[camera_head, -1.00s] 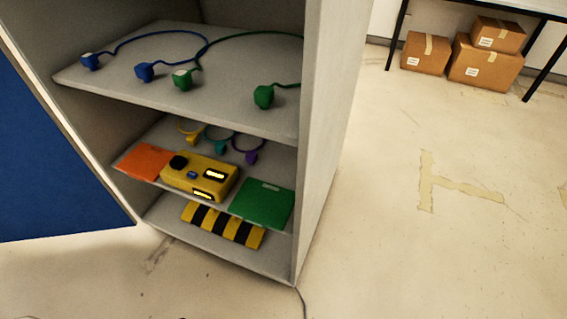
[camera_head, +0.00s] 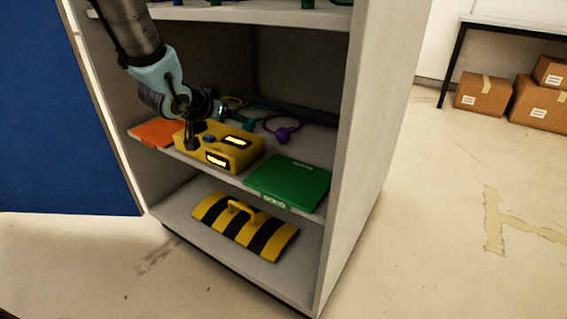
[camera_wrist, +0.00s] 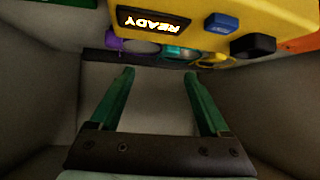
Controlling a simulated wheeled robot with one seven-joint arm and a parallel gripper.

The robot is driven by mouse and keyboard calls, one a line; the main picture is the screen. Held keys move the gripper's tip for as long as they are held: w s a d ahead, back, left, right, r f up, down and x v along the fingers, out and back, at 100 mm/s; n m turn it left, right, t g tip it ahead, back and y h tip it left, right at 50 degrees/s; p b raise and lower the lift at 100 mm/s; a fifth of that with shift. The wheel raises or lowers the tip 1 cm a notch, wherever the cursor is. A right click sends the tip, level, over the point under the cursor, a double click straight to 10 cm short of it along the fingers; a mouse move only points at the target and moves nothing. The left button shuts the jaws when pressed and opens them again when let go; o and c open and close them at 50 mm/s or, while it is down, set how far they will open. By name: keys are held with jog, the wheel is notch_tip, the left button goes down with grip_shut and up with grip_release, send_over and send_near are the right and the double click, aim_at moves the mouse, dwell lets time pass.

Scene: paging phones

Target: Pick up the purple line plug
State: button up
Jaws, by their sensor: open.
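The purple line plug (camera_head: 283,134) lies on the middle shelf with its purple cord looped behind it, right of the yellow device (camera_head: 222,150) and behind the green folder. In the wrist view the purple plug (camera_wrist: 113,42) shows small near the top left, partly behind the yellow device. My gripper (camera_head: 219,110) is inside the cabinet, above and behind the yellow device and left of the purple plug. In the wrist view its two green fingers (camera_wrist: 170,88) are apart with nothing between them.
A teal plug (camera_head: 248,124) lies left of the purple one; a yellow cord is farther left. An orange folder (camera_head: 153,133) and the green folder (camera_head: 290,182) flank the device. The cabinet's right wall (camera_head: 372,130) and upper shelf (camera_head: 260,14) bound the space. A striped object (camera_head: 243,226) lies below.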

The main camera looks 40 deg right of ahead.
jog(key=m+g+h+b, duration=0.2)
jog(key=b, duration=0.1)
send_near(282, 131)
jog(key=shift+f, duration=0.35)
jog(key=b+x, duration=0.1)
jog(key=x, duration=0.3)
jog(key=shift+d+f, duration=0.15)
jog(key=shift+d, duration=0.1)
jog(key=shift+r+b+x, duration=0.2)
jog(key=shift+b+x, duration=0.85)
jog(key=shift+x, duration=1.95)
jog(key=shift+w+d, duration=0.1)
jog(key=shift+w, duration=0.05)
jog(key=shift+c, duration=0.2)
grip_shut()
